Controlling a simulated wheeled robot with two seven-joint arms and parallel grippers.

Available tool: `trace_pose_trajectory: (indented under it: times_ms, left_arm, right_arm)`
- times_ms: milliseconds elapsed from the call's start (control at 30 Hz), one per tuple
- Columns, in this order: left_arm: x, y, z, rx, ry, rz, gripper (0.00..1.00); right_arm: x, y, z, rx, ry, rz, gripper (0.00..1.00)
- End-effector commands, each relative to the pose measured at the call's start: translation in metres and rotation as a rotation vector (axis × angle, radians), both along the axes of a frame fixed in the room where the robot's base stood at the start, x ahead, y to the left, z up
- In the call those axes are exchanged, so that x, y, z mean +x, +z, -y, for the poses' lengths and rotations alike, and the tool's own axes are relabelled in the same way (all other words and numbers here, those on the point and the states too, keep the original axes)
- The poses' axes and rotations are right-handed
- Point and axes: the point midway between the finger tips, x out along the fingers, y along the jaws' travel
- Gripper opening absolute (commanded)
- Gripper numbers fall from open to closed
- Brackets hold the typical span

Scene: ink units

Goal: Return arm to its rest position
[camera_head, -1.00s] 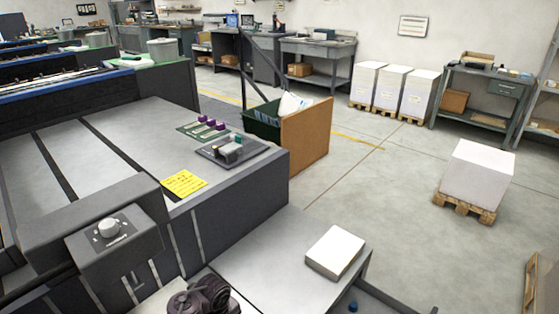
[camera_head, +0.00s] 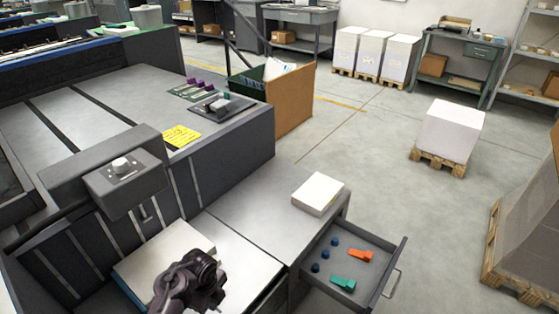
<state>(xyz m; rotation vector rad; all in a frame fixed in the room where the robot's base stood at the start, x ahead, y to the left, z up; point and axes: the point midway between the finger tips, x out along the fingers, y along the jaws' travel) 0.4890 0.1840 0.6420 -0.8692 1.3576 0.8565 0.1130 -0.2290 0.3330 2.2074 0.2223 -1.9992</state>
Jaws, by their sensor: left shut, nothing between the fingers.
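My left gripper (camera_head: 190,288) shows at the bottom of the head view as a dark, bulky shape. It is over the grey unit, in front of a pale paper stack (camera_head: 165,262). Its fingertips are hard to make out; it is shut and nothing shows held in it. My right gripper is out of view.
An open drawer (camera_head: 388,272) sticks out on the right, holding several blue round pieces, an orange piece (camera_head: 360,256) and a green piece (camera_head: 343,284). A white paper block (camera_head: 318,193) lies on the grey top (camera_head: 250,205). A control box (camera_head: 124,180) stands to the left.

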Motion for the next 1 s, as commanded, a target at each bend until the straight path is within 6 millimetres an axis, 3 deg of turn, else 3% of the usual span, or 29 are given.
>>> trace_pose_trajectory:
  times_ms: [167,367,700,1000]
  left_arm:
    - [-0.016,0.009,-0.004,0.001,0.192,0.033,0.0]
    - [-0.043,0.03,-0.008,-0.018,0.511,0.09,0.0]
    - [-0.109,0.098,-0.011,-0.151,1.245,0.186,0.0]
    - [-0.145,0.146,-0.01,-0.267,1.63,0.196,0.0]
  right_arm:
    - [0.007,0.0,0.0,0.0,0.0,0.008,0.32]
    - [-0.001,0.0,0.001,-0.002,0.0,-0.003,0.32]
    - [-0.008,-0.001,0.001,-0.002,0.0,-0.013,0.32]
    - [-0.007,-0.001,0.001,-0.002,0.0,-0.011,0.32]
